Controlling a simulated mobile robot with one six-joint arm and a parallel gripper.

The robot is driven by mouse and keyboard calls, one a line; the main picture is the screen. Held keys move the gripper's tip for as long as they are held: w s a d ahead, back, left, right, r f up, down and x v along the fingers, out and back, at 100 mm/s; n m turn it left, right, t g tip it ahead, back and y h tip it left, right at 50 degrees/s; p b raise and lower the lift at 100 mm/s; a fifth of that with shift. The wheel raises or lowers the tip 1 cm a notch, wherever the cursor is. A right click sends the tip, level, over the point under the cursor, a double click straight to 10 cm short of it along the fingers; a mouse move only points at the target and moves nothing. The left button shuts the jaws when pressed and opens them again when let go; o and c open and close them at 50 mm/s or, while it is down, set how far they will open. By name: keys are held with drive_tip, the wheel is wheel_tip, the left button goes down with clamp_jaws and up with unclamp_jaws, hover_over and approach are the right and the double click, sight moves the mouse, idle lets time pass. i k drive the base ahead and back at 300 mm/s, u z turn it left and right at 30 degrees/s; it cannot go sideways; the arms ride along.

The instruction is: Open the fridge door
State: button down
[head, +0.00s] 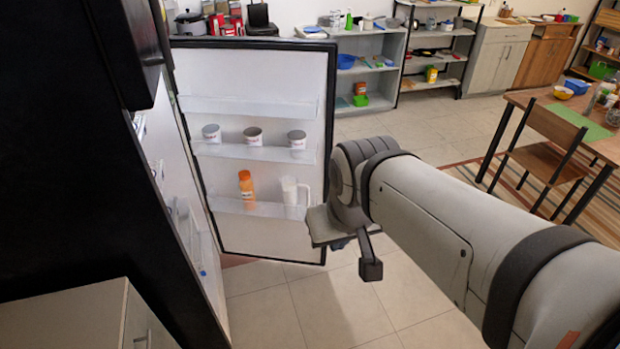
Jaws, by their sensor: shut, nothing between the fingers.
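The fridge door (262,85) stands swung wide open in the head view, its white inner side facing me. Its door shelves hold several white cups (253,136), an orange bottle (246,186) and a white jug (290,190). The fridge interior (185,215) shows as a narrow strip left of the door. My gripper (369,265) is at the door's free right edge, low down, shut and empty. My wrist hides part of that edge, and I cannot tell whether the gripper touches it.
A grey cabinet (70,318) stands at the lower left. Tiled floor (310,300) is clear below the door. Shelving (372,70) lines the back wall. A wooden chair (545,160) and table (520,97) stand at the right.

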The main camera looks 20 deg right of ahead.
sight(279, 87)
drive_tip(key=z, duration=0.05)
drive_tip(key=i, duration=1)
drive_tip(key=u, duration=0.05)
